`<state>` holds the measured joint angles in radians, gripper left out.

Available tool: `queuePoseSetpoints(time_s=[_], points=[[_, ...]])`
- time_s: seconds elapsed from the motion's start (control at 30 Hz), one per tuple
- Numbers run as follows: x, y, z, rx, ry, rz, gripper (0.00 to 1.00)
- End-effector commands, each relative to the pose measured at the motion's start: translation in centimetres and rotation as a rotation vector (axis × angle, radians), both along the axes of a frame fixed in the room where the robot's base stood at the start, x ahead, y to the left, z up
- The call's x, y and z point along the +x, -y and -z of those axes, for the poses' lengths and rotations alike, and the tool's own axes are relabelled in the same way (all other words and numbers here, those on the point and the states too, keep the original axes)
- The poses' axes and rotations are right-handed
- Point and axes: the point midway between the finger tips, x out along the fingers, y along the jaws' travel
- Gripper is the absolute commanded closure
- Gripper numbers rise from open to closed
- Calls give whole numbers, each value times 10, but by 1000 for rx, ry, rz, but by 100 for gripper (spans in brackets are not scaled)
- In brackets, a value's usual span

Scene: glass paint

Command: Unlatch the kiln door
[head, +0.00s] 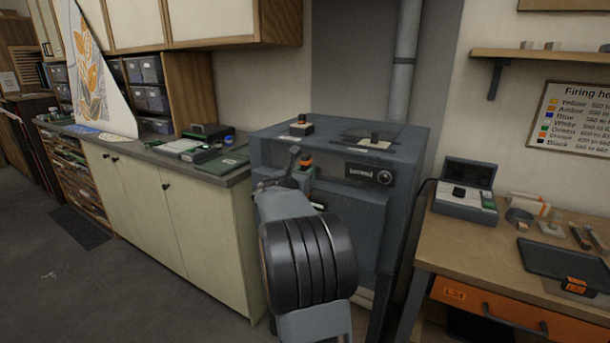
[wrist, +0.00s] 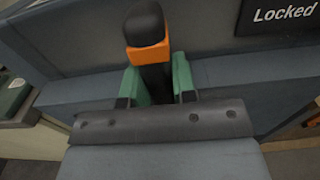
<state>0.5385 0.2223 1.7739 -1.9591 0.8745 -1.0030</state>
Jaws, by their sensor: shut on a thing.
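The kiln (head: 272,150) is a blue-grey box on legs in the middle of the head view. Its latch handle has a black knob and an orange collar (wrist: 148,52), and stands upright in the wrist view. The orange part also shows in the head view (head: 305,160). My gripper (wrist: 157,86) is shut on the handle's dark stem below the collar, with a green finger on each side. A black sign (wrist: 283,14) on the kiln reads "Locked"; it also shows in the head view (head: 366,173). My arm hides much of the kiln's front.
A counter with cream cabinets (head: 185,215) stands left of the kiln. A wooden workbench (head: 465,245) with a control box (head: 465,195) and a dark tray (head: 565,262) is at the right. Grey floor (head: 130,290) lies open at the front left.

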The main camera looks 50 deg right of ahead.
Motion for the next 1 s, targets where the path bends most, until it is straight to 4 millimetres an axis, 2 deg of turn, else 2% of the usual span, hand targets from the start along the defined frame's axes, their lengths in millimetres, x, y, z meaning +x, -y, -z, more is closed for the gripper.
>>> queuePoseSetpoints(time_s=[0.03,0.13,0.57,0.77,1.0], points=[[0,0,0,0,0,0,90],[0,0,0,0,0,0,100],[-1,0,2,6,28,0,100],[-2,0,5,30,135,0,100],[-5,1,8,82,345,-1,100]])
